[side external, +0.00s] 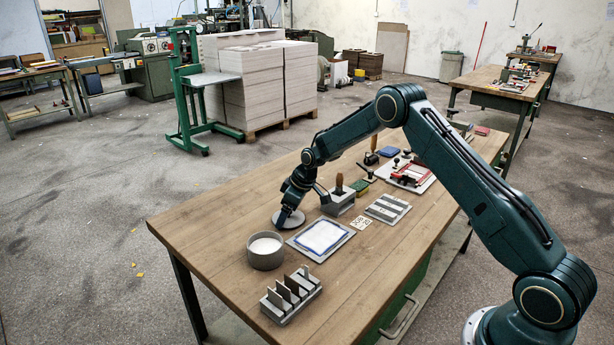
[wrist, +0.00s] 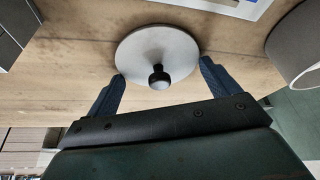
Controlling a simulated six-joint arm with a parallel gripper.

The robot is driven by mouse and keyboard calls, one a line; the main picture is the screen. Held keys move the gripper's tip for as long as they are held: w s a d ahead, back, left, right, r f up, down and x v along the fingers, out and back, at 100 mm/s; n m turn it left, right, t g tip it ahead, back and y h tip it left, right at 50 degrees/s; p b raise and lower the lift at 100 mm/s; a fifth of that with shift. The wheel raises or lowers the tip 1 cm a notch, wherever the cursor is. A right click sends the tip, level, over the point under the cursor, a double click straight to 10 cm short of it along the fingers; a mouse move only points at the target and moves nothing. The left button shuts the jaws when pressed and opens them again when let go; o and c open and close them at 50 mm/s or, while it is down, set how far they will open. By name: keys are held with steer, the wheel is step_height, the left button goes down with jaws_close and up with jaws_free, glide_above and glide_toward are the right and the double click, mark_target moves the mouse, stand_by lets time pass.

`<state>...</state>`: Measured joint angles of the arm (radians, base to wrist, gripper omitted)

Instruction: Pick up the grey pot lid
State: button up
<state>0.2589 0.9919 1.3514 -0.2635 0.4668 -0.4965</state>
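The grey pot lid (side external: 297,219) lies flat on the wooden bench beside the open grey pot (side external: 265,257), which holds something white. In the wrist view the lid (wrist: 145,45) is a pale disc with a dark round knob (wrist: 158,78) that has a lighter top. My gripper (side external: 284,220) is low over the lid in the side view. In the wrist view my gripper (wrist: 161,72) is open, with one blue finger on each side of the knob and a gap on both sides. Nothing is held. Whether the fingertips touch the lid cannot be told.
A tray with a blue-edged white sheet (side external: 322,236) lies to the right of the lid. A grey block with a wooden-handled tool (side external: 338,200) stands behind it. A slotted rack (side external: 290,297) stands near the front. The bench's left end (side external: 205,218) is clear.

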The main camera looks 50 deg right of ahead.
steer(key=shift+r, duration=0.1)
step_height(320, 180, up, 20)
stand_by(0.9)
stand_by(0.5)
steer(key=s+a+f+n+g+y, duration=0.1)
steer(key=s+a+f+n+g, duration=0.1)
steer(key=a+n, duration=0.4)
steer(key=s+a+f+n+g+y, duration=0.1)
steer(key=s+a+f+n+g, duration=0.1)
steer(key=s+a+f+n, duration=0.3)
steer(key=a+n, duration=0.2)
steer(key=a, duration=0.2)
steer(key=shift+a+f+y, duration=0.25)
steer(key=shift+f+y, duration=0.05)
steer(key=shift+f, duration=0.1)
steer(key=shift+s+f, duration=0.1)
steer(key=shift+f, duration=0.05)
steer(key=shift+f, duration=3)
